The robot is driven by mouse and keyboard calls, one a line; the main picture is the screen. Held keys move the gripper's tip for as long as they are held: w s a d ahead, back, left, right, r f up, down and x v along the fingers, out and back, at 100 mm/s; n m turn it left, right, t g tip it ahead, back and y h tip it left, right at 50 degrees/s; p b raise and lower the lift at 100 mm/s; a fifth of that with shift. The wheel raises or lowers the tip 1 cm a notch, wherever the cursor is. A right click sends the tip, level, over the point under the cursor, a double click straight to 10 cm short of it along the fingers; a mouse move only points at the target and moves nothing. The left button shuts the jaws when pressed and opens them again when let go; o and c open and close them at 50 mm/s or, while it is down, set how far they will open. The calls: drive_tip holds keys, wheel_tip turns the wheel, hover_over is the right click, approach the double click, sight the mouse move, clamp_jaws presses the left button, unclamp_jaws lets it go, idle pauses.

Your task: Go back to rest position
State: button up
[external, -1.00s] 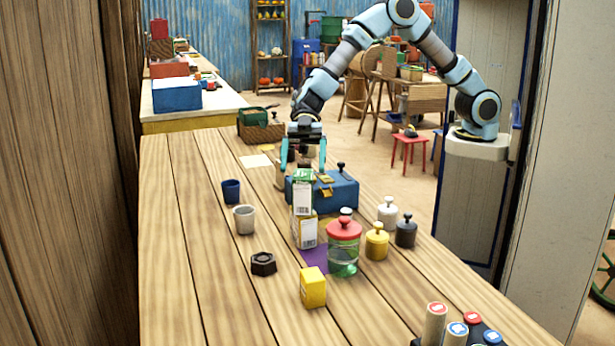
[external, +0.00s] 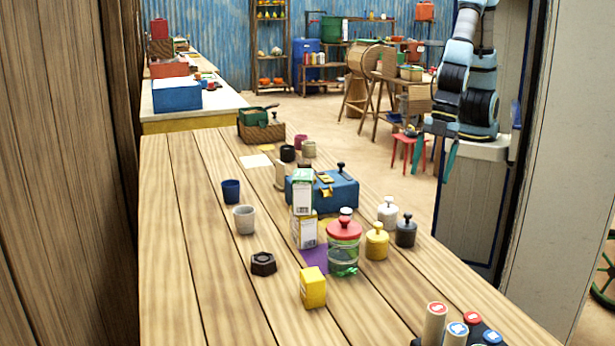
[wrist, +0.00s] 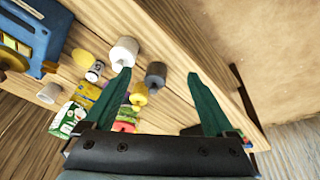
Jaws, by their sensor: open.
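My gripper (external: 436,162) is open and empty in the external view. It hangs fingers-down beside the right edge of the plank table (external: 190,270), close to my column, with the arm folded above it. In the wrist view the two green fingers of my gripper (wrist: 165,105) are spread wide. Beyond them show the table edge, a white weight (wrist: 124,52), a dark grey weight (wrist: 155,74) and part of the blue balance box (wrist: 40,30). Nothing is between the fingers.
On the table stand the blue box (external: 340,192), a red-lidded jar (external: 343,258), stacked cartons (external: 305,230), cups (external: 244,220), a yellow block (external: 313,288) and white (external: 387,214), yellow (external: 376,243) and dark (external: 405,233) weights. The table's left side is mostly clear.

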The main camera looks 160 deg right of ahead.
drive_tip(key=s+a+g+y, duration=0.1)
drive_tip(key=s+a, duration=0.3)
drive_tip(key=s, duration=0.2)
drive_tip(key=shift+s+a+f+g, duration=0.25)
drive_tip(key=shift+f+g, duration=0.15)
drive_tip(key=shift+f, duration=0.05)
